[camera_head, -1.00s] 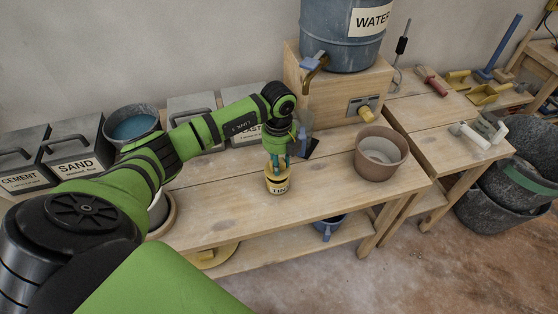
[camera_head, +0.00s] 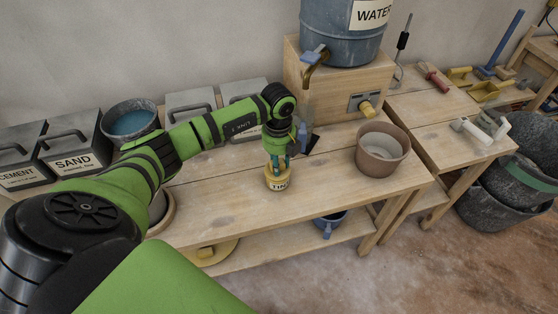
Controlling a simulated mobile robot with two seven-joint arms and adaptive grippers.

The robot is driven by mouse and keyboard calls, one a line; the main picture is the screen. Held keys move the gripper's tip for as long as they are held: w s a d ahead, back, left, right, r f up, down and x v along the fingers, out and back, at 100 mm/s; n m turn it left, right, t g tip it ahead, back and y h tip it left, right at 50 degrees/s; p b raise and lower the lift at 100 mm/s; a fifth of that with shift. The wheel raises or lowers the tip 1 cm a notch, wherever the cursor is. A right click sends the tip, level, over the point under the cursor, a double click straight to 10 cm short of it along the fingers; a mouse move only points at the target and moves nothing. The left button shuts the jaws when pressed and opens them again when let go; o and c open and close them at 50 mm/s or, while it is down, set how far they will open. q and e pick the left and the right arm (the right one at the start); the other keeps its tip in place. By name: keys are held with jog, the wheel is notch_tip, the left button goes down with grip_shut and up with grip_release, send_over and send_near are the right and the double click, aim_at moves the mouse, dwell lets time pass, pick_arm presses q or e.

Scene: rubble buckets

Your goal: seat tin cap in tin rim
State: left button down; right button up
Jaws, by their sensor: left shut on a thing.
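A small yellow tin (camera_head: 278,185) with a pale label stands upright on the wooden bench, near the middle of its front half. My left gripper (camera_head: 278,166) points straight down at the tin's top, its fingers at the rim. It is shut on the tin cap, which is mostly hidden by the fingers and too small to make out. I cannot tell whether the cap is level or how deep it sits in the rim. My right gripper is not in view.
A brown pot (camera_head: 382,152) stands to the right of the tin. A water barrel (camera_head: 340,40) with a tap rests on a wooden box (camera_head: 330,88) behind. Lidded bins (camera_head: 75,150) and a bucket (camera_head: 131,122) line the back left. The bench (camera_head: 215,215) is clear around the tin.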

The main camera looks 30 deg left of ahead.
pick_arm(q)
jog(key=c, duration=0.8)
grip_release()
jog(key=shift+c, duration=0.2)
notch_tip(320, 180, up, 12)
